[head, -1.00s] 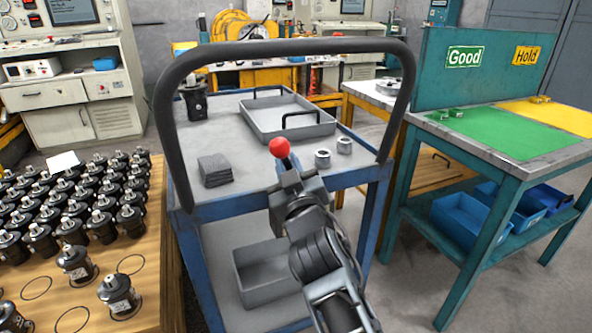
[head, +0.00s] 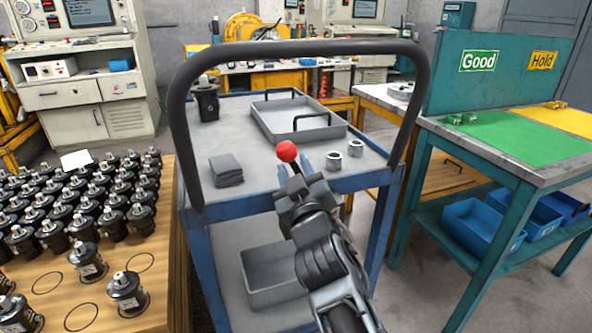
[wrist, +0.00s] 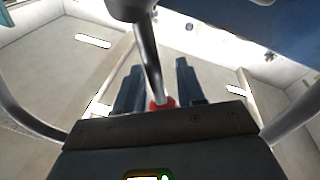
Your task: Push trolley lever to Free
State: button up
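The trolley lever is a metal rod with a red ball knob (head: 287,151) at the near edge of the blue-framed trolley (head: 250,206). In the wrist view, its rod (wrist: 148,65) runs down from the top to the red knob (wrist: 158,104). My gripper (head: 296,168) is right at the knob. In the wrist view, my gripper (wrist: 158,88) has its two dark fingers apart, one on each side of the rod, with gaps showing. Whether either finger touches the lever is unclear. My gripper hides the lever's base in the head view. No Free marking is legible.
The trolley's black push handle (head: 300,47) arches over the lever area. A wooden table (head: 155,290) with several motors stands left; a teal table (head: 500,165) stands right.

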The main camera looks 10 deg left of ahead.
jog(key=p+v, duration=0.1)
jog(key=v, duration=0.6)
jog(key=shift+s+d, duration=0.25)
jog(key=shift+s, duration=0.1)
jog(key=shift+f, duration=0.2)
